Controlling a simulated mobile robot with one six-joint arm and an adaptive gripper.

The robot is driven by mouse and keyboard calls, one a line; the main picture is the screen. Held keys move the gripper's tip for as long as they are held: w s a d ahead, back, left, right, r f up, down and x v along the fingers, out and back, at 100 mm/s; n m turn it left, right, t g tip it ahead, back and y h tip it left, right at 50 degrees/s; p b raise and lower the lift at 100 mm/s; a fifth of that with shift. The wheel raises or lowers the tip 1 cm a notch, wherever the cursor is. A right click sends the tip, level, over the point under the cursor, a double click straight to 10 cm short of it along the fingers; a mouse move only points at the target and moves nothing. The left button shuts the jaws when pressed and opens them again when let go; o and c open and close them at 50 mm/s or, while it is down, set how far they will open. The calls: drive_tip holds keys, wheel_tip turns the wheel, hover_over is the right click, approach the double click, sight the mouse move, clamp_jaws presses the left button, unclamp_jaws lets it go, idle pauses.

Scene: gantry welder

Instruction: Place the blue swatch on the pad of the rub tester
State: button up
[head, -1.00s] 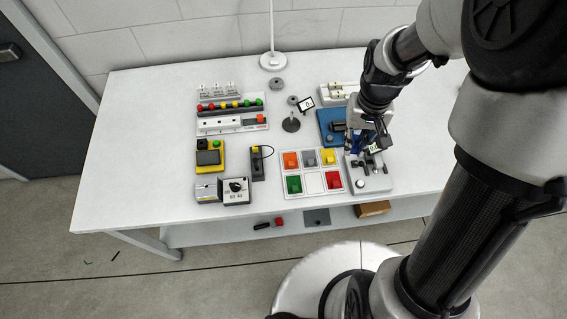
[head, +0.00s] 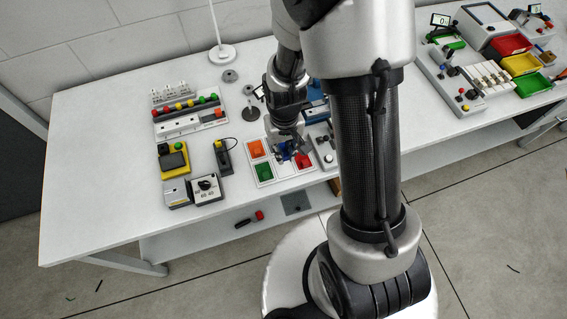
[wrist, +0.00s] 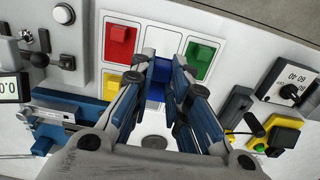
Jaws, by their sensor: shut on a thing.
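My gripper (wrist: 160,75) is shut on the blue swatch (wrist: 161,67), which shows between the fingertips in the wrist view. In the head view my gripper (head: 287,152) is over the swatch board (head: 284,169), close to its empty white middle cell. I cannot tell whether the swatch touches the board. The grey rub tester (head: 323,150), with a round knob, stands just right of the board and is partly hidden by my arm. Its grey plate (wrist: 75,75) is at the left in the wrist view. I cannot make out its pad clearly.
The board also holds red (wrist: 119,43), green (wrist: 198,62), yellow and orange swatches. A blue device (wrist: 60,112) stands behind the tester. A yellow box (head: 173,158), a dial box (head: 206,188) and a black holder (head: 222,158) stand left of the board. The table's left end is clear.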

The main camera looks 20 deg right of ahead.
sight(284, 167)
drive_tip(key=shift+f+b, duration=0.8)
drive_tip(key=shift+f, duration=2.45)
drive_tip(key=shift+f, duration=0.2)
drive_tip(key=o, duration=0.8)
drive_tip(key=shift+c, duration=0.2)
